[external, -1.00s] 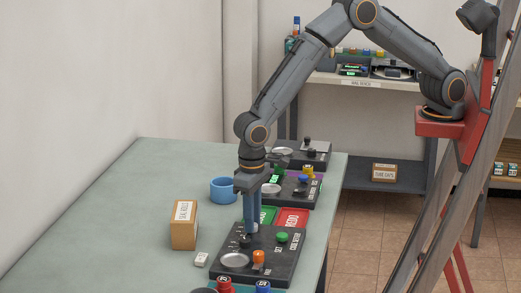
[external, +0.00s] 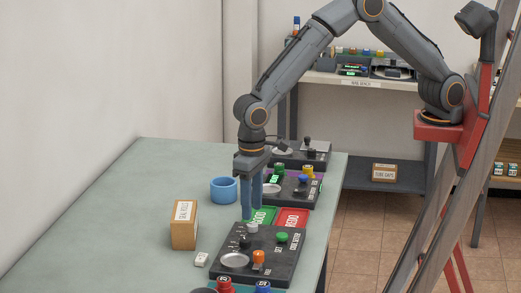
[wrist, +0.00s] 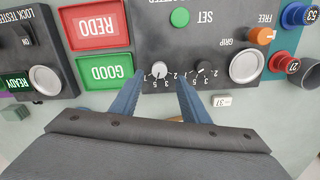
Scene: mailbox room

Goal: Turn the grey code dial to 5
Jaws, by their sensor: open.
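The grey code dial (wrist: 159,69) is a small light-grey knob on the black code tester panel in the wrist view, with printed numbers around its near edge. I cannot tell which number it points to. It also shows in the external view (external: 252,228), upright on the panel's far part. My gripper (external: 250,217) points straight down with its blue fingers apart and empty, above the dial. In the wrist view, my gripper (wrist: 160,88) has one finger on either side of the dial, clear of it. A similar black dial (wrist: 204,68) sits just right of the right finger.
The panel also carries a green SET button (wrist: 180,18), an orange knob (external: 259,257) and a round silver plate (external: 235,261). Green GOOD (wrist: 105,69) and red REDO (wrist: 96,24) pads lie beside it. A cardboard box (external: 184,225) and blue cup (external: 224,189) stand left.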

